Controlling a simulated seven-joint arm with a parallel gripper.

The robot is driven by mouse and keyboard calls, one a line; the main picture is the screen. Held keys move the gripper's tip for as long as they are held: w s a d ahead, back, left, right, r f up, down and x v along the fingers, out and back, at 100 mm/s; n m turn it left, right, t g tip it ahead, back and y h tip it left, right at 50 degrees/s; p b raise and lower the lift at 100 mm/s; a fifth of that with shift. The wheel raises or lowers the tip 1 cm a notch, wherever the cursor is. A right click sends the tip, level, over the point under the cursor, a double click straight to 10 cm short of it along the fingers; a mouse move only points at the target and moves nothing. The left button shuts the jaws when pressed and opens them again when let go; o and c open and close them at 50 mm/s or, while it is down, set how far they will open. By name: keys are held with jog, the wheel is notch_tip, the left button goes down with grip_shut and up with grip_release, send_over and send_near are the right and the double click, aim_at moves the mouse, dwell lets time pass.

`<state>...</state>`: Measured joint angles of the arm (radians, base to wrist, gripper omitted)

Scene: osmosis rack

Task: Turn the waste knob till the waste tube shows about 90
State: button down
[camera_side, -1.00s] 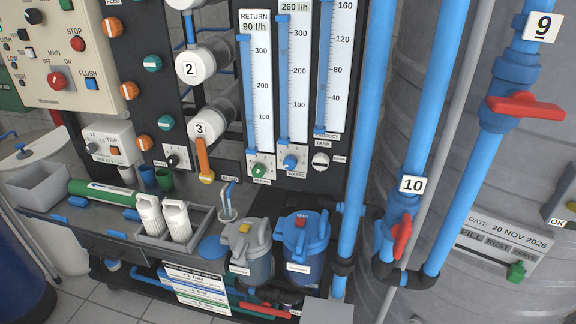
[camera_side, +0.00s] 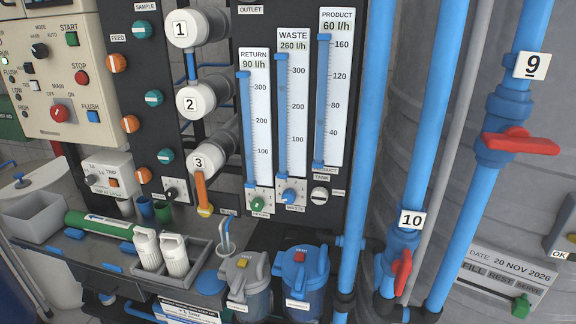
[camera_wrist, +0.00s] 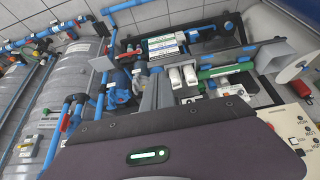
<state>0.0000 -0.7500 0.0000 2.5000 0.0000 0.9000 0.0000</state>
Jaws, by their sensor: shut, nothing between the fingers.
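The waste knob (camera_side: 289,196) is blue and sits on a white plate below the waste tube, in the side view. The waste tube (camera_side: 283,115) is a blue strip beside a white scale, and the label above it (camera_side: 293,46) reads 260 l/h. My gripper (camera_wrist: 156,78) shows in the wrist view as two grey fingers beyond the dark hand, shut with nothing between them. It is not in the side view, so I cannot tell its distance from the knob.
The green return knob (camera_side: 257,204) is left of the waste knob, and a tank knob (camera_side: 319,195) is right. Return reads 90 l/h and product 60 l/h. Filter housings (camera_side: 302,270) stand below. A thick blue pipe (camera_side: 367,120) runs upright at the right.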

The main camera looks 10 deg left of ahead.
aim_at(287, 198)
jog(key=c, duration=2.2)
grip_release()
